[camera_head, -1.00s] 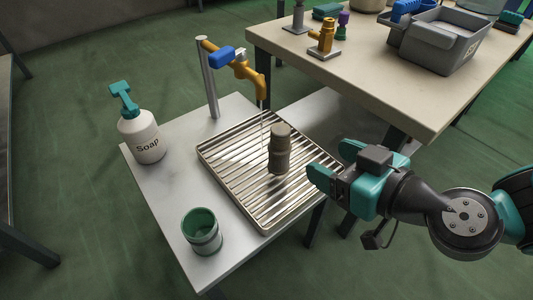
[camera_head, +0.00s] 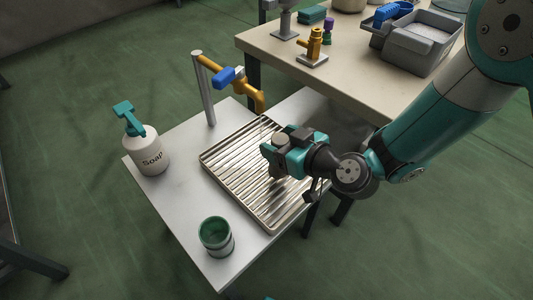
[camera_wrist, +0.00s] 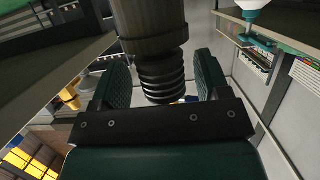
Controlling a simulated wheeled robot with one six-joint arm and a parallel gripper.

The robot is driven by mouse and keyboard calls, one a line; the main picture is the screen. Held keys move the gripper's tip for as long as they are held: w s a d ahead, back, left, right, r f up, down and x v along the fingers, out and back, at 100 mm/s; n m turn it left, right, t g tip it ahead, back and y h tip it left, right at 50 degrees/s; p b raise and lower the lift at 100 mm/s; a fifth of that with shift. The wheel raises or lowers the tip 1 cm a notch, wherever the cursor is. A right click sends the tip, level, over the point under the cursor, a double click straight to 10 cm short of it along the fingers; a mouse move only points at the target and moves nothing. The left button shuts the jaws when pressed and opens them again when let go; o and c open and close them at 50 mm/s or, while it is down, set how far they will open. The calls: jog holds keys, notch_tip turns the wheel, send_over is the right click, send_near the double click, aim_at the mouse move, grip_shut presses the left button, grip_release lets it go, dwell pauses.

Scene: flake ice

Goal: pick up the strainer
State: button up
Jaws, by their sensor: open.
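The strainer (camera_wrist: 148,30) is a dark grey cylinder with a ribbed, narrower section. It stands upright on the slatted metal drip tray (camera_head: 220,172). In the head view my gripper (camera_head: 272,156) hides most of it; a little of its lower part (camera_head: 275,173) shows below. In the wrist view it lies between the two teal-padded fingers of my gripper (camera_wrist: 160,62), one on each side. The fingers are open, with a visible gap on both sides of the ribbed section.
A soap bottle (camera_head: 148,155) and a green-lined cup (camera_head: 216,237) stand on the white table (camera_head: 170,205). A beige table (camera_head: 345,88) with a grey bin (camera_head: 415,52) stands behind.

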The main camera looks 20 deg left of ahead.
jog(key=shift+a, duration=0.1)
grip_shut()
